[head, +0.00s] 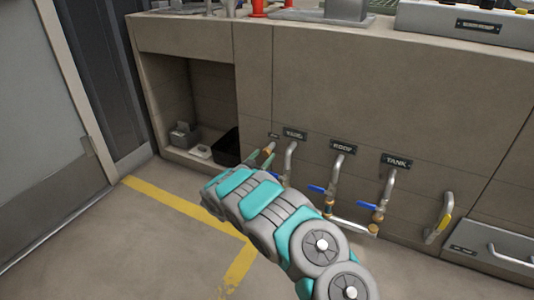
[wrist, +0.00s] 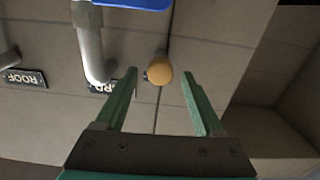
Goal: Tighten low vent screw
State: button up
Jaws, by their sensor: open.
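The low vent screw appears as a round brass-coloured knob (wrist: 158,71) on a short stem from the cabinet front in the wrist view. It also shows small and partly covered in the head view (head: 270,146), under a small label (head: 273,135). My gripper (wrist: 159,76) is open, its two green fingers reaching toward the knob with one on each side. The knob shows between the fingertips, with visible gaps; I cannot tell how far past the tips it lies. In the head view my gripper (head: 265,159) is mostly hidden behind my arm.
Grey pipes with blue-handled valves stand right of the knob under labels, including ROOF (head: 341,149) and TANK (head: 396,161). An open recess (head: 205,130) holds a black bin (head: 227,146).

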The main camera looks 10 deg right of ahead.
aim_at(265, 154)
jog(key=shift+x, duration=1.95)
jog(key=shift+r, duration=0.1)
grip_shut()
